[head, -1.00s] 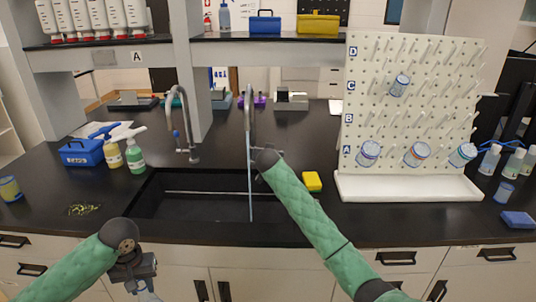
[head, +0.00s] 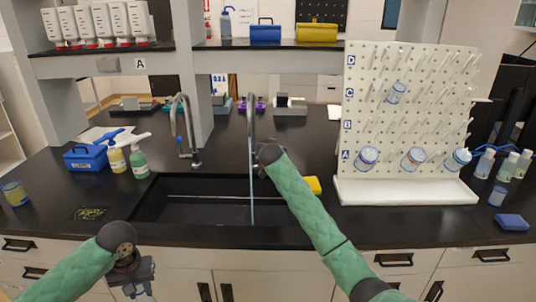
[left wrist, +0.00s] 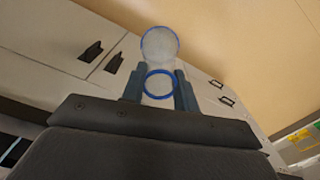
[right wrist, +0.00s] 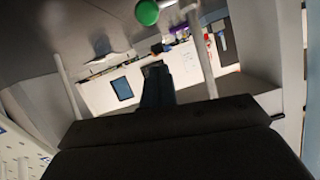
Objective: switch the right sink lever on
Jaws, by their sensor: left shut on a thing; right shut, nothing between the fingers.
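The right tap (head: 251,112) is a grey gooseneck behind the black sink (head: 200,212). A thin pale blue stream (head: 251,190) runs from its spout down into the sink. Its lever is hidden in the head view behind my right wrist. My right gripper (right wrist: 157,72) is shut and empty in the right wrist view, with a green round knob (right wrist: 147,12) beyond its fingertips; I cannot tell whether they touch. My left gripper (left wrist: 160,88) is shut on a clear container with blue rims (left wrist: 159,44), low in front of the counter.
The left tap (head: 181,125) stands left of the right one, with no stream. Spray bottles (head: 138,163) and a blue box (head: 86,157) stand left of the sink. A yellow sponge (head: 313,185), partly covered by my right arm, and a white pegboard (head: 400,193) are on the right.

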